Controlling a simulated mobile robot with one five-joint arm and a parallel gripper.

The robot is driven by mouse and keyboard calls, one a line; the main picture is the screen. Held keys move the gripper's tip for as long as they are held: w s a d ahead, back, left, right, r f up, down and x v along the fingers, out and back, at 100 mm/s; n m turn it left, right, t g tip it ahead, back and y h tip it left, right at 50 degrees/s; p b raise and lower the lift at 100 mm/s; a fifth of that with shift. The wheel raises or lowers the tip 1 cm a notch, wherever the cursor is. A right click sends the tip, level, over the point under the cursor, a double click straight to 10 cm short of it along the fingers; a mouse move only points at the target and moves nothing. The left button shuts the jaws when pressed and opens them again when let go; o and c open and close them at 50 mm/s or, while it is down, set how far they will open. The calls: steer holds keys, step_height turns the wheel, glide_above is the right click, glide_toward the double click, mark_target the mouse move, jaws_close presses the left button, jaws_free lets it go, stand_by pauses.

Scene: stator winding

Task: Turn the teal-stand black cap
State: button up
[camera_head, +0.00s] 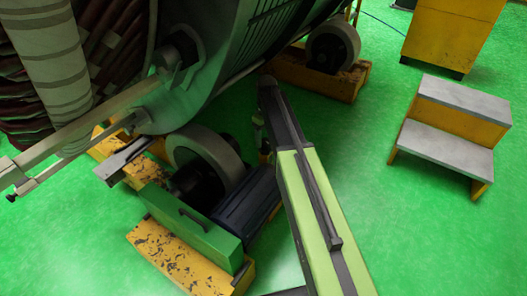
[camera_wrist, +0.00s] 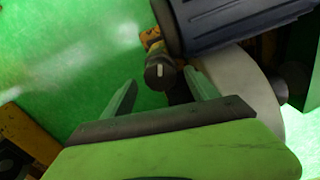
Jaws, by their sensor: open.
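A round black cap (camera_wrist: 160,72) with a short white mark on its face shows in the wrist view. An orange-yellow part (camera_wrist: 150,38) shows just behind it. I cannot make out a teal stand under it. My gripper (camera_wrist: 159,77) is open, with its two green fingers pointing at the cap, one on each side. The cap appears in the gap between the fingertips; I cannot tell whether they touch it. In the head view my arm hides most of this spot, and the cap cannot be made out there.
A dark ribbed motor (camera_wrist: 235,20) sits close above the cap, with a pale roller wheel (camera_wrist: 255,85) to the right. In the head view, the large stator (camera_head: 225,60) rests on rollers with yellow bases (camera_head: 180,262). A yellow step stool (camera_head: 455,115) stands right. Green floor between is clear.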

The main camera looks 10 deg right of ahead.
mark_target(266, 141)
step_height(266, 141, down, 3)
steer(key=shift+f+b, duration=0.1)
steer(key=shift+b, duration=0.7)
steer(key=c, duration=1.3)
steer(key=shift+a, duration=0.35)
steer(key=shift+c, duration=0.3)
steer(key=shift+d, duration=0.25)
